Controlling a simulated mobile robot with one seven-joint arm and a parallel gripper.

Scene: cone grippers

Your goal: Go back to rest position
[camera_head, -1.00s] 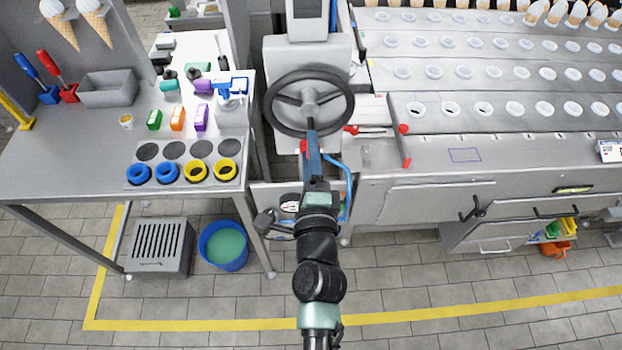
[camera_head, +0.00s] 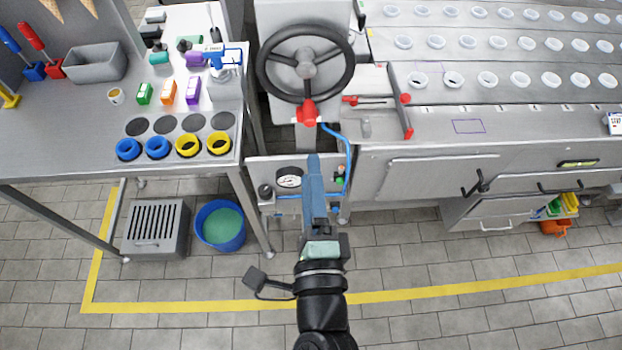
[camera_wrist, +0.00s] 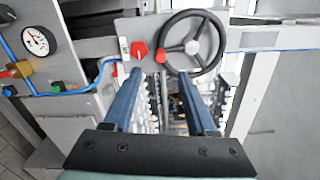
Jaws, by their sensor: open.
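My gripper (camera_head: 314,165) is in the lower middle of the head view, in front of the machine and below the black handwheel (camera_head: 306,63). In the wrist view my gripper (camera_wrist: 155,80) shows two blue fingers spread apart with nothing between them. The handwheel (camera_wrist: 194,43) and a red knob (camera_wrist: 138,50) lie beyond the fingertips there. The red knob (camera_head: 306,112) also shows in the head view, just under the wheel and apart from my gripper.
A gauge panel (camera_head: 290,180) with a blue hose stands close behind my gripper. The steel table (camera_head: 60,150) is at left, with a blue bucket (camera_head: 220,225) below it. The cone machine (camera_head: 440,165) fills the right. The tiled floor in front is clear.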

